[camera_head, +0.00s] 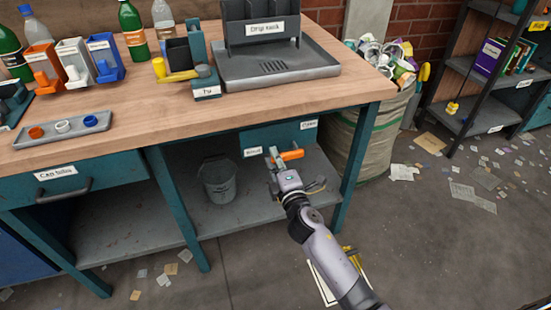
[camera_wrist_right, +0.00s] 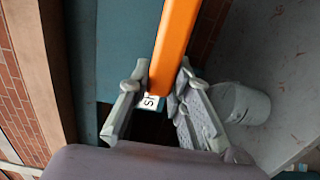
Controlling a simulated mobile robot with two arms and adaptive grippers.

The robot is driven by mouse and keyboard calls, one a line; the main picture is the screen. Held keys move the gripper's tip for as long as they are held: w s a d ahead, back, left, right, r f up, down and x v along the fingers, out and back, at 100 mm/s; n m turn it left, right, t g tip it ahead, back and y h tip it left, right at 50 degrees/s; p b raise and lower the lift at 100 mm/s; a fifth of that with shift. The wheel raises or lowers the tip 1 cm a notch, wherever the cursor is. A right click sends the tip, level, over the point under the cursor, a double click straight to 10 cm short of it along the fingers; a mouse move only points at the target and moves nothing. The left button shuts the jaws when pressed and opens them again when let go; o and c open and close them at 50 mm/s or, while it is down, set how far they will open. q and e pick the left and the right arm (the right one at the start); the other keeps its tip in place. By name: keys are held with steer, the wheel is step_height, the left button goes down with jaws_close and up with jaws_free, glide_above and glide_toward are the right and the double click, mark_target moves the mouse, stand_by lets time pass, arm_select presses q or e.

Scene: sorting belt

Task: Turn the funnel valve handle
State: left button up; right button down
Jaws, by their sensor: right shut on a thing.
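An orange handle bar (camera_head: 291,155) shows at the front of a teal box (camera_head: 268,138) under the workbench. I take it for the valve handle; no funnel is clearly seen. My right gripper (camera_head: 281,163) reaches it from the front. In the right wrist view the orange bar (camera_wrist_right: 174,45) runs between the two grey fingers of the right gripper (camera_wrist_right: 158,92), which is shut on it. A small white label shows behind the bar, only partly readable. My left gripper is not in view.
A grey bucket (camera_head: 219,180) stands on the lower shelf left of the gripper. A bench leg (camera_head: 352,165) and a full sack (camera_head: 375,140) are at the right. The drip rack tray (camera_head: 285,68) sits on the benchtop (camera_head: 150,115). Papers litter the floor.

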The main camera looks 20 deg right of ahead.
stand_by(0.3)
steer(key=c, duration=1.4)
jaws_free()
steer(key=shift+c, duration=0.2)
steer(key=s, duration=1.2)
steer(key=shift+d, duration=0.2)
